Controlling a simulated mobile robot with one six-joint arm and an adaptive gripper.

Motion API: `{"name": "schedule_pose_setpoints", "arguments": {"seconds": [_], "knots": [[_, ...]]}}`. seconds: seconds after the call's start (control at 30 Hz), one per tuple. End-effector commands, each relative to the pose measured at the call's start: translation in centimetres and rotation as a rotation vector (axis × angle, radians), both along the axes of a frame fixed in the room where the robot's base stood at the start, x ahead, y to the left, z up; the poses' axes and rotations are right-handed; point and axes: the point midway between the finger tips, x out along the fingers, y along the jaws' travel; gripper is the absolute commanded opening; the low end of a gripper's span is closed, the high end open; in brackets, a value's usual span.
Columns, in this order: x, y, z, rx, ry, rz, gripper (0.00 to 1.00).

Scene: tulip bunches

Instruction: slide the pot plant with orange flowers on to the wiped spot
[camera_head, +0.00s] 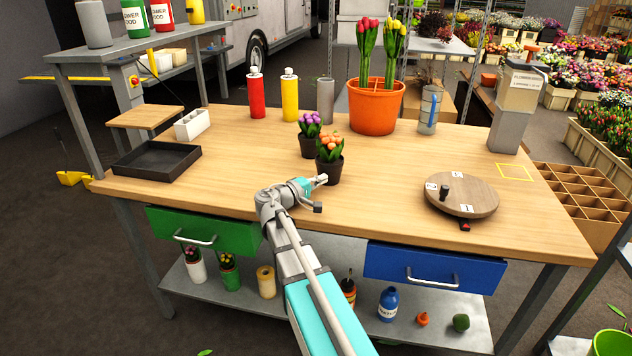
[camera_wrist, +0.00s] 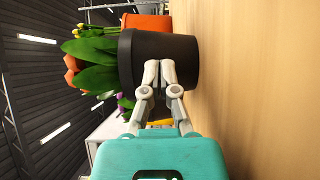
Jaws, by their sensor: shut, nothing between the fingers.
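The pot plant with orange flowers (camera_head: 329,168) stands upright in a dark pot on the workbench, near the middle. In the wrist view its dark pot (camera_wrist: 184,58) appears sideways, with green leaves and orange blooms to the left. My gripper (camera_head: 322,180) is shut and empty, its fingertips (camera_wrist: 160,68) right at the pot's side; I cannot tell whether they touch it. A yellow outlined square (camera_head: 515,172) is marked on the bench at the right, with bare wood inside. I cannot make out a wiped patch otherwise.
A purple-flowered pot plant (camera_head: 309,140) stands just behind the orange one. An orange tub of tulips (camera_head: 376,108) stands further back. A round wooden turntable (camera_head: 462,196) lies between the plant and the square, towards the front. Bench top behind the turntable is clear.

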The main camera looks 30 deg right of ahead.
Motion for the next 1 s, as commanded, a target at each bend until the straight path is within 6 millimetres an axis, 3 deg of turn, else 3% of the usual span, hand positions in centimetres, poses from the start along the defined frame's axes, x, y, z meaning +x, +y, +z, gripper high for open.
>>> {"name": "schedule_pose_setpoints", "arguments": {"seconds": [0.47,0.67,1.0], "knots": [[0.6,1.2,0.0,0.0,0.0,0.001,0.0],[1.7,3.3,0.0,0.0,0.0,0.001,0.0],[0.4,8.3,0.0,0.0,0.0,0.003,0.0]]}}
